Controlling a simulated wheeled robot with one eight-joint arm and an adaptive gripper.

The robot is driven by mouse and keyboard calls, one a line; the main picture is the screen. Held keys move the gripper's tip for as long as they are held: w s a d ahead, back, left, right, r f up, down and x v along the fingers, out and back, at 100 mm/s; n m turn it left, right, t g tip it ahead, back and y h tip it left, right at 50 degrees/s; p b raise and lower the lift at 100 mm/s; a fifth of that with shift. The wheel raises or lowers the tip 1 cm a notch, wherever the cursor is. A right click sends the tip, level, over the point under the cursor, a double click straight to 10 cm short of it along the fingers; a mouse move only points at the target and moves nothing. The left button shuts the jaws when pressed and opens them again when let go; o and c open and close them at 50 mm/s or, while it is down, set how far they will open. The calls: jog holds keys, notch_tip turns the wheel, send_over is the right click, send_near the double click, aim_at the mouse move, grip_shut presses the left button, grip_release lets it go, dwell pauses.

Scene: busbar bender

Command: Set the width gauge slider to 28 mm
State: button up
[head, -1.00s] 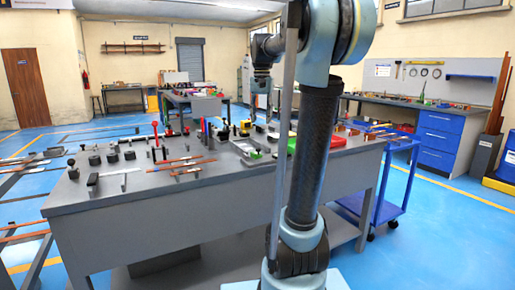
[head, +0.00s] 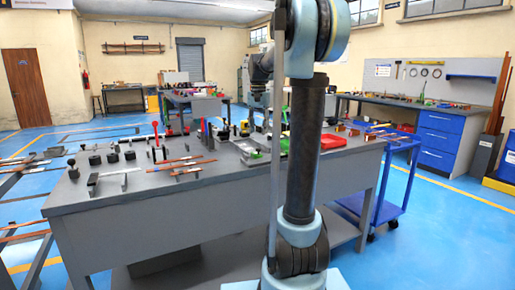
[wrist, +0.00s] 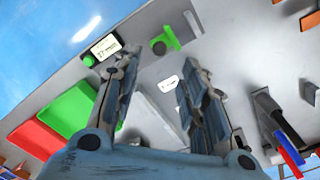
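Past the fingertips is a green bracket-like piece with a dark round knob (wrist: 158,47), which looks like the gauge slider, though I cannot be sure. Left of it is a small display (wrist: 104,47), whose digits are too small to read surely, with a green button beside it. The fingers appear apart from both. A white tag (wrist: 168,82) lies between the fingers in the picture. In the head view my arm hides the gripper.
A green tray (wrist: 72,108) and a red tray (wrist: 42,140) lie at the left in the wrist view. Dark tools with red and blue handles (wrist: 288,148) are at the right. The grey bench (head: 150,215) holds many small tools in the head view; a blue cart (head: 400,190) stands right.

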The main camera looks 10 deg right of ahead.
notch_tip(320, 180, down, 8)
jog(key=shift+f, duration=0.2)
dwell(0.3)
grip_shut()
